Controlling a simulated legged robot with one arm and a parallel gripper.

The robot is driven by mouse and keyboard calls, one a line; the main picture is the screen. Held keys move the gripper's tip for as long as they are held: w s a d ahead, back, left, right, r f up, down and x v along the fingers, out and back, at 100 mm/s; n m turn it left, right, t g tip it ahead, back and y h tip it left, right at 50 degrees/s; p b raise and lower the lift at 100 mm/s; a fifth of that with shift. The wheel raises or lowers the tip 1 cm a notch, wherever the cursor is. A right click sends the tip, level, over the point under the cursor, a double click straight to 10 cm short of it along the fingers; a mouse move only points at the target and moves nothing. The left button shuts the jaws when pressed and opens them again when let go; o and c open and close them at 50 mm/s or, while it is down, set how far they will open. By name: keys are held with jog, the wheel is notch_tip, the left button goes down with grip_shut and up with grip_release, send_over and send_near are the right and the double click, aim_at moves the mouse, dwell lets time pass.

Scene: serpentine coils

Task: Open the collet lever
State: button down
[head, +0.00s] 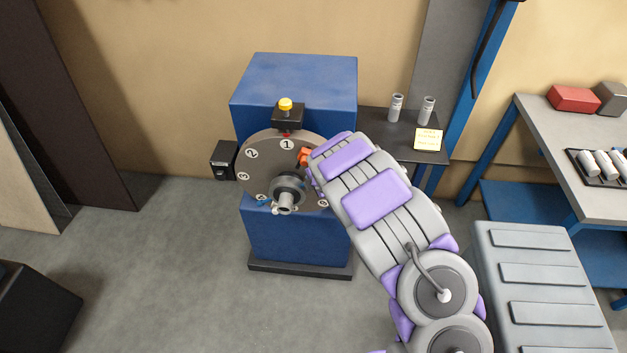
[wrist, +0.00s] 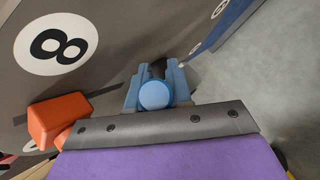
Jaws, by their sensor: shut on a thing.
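A round grey disc (head: 262,178) with numbered white circles is on the front of a blue machine. The collet nose (head: 286,195) sticks out low on the disc, with small blue parts beside it. In the wrist view my gripper (wrist: 157,76) is shut on a blue round knob (wrist: 155,95), seemingly the end of the collet lever. The rest of the lever is hidden there. The knob is close to the disc face, near the number 8 (wrist: 57,45). In the head view my arm hides the gripper and the right edge of the disc.
An orange block (head: 304,156) is at the disc's right; it also shows left of my gripper (wrist: 57,118). A yellow-topped black block (head: 288,115) is above the disc. A dark shelf (head: 385,130) and a workbench (head: 590,150) stand right.

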jog(key=c, duration=1.5)
grip_release()
jog(key=shift+s+a+f, duration=0.1)
jog(key=shift+o, duration=0.5)
jog(key=shift+a, duration=0.1)
jog(key=p+v, duration=0.3)
jog(key=v, duration=1.4)
